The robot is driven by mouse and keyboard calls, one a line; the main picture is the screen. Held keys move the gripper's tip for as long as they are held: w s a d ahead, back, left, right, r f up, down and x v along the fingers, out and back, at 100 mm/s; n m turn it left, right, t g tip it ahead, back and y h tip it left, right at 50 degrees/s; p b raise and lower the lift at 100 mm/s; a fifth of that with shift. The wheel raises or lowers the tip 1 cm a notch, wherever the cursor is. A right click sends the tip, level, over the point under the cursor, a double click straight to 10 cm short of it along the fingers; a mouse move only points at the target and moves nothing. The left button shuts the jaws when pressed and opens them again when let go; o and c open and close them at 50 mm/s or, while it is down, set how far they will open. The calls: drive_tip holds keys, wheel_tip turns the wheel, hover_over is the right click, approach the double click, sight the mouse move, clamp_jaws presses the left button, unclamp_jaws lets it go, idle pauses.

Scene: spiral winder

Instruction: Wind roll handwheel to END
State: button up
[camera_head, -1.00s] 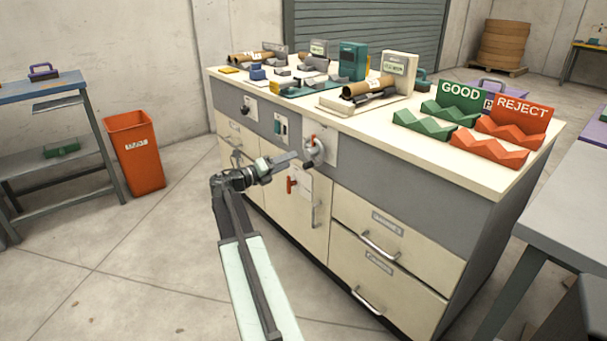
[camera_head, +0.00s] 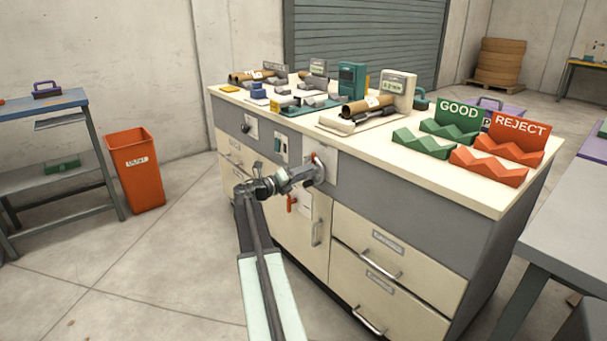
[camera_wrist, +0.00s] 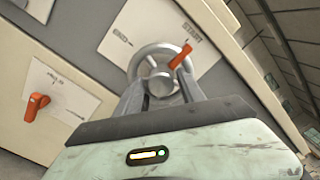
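The grey roll handwheel (camera_head: 320,170) is mounted on a pale plate on the cabinet's front. In the wrist view the handwheel (camera_wrist: 137,66) fills the upper middle, and its orange pointer (camera_wrist: 180,57) is toward the START label (camera_wrist: 191,33). The END label (camera_wrist: 121,40) is on the plate to the left. My gripper (camera_head: 308,177) is at the wheel's face. In the wrist view my gripper (camera_wrist: 163,74) has its fingers apart, one on each side of the hub area. I cannot tell whether they touch the wheel.
A red lever (camera_wrist: 36,106) sits on the cabinet front beside the wheel; it also shows in the head view (camera_head: 292,203). Drawer handles (camera_head: 381,263) stick out below right. The GOOD rack (camera_head: 425,143) and REJECT rack (camera_head: 490,166) stand on the worktop.

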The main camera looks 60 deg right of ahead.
clamp_jaws()
drive_tip(key=shift+m, duration=0.3)
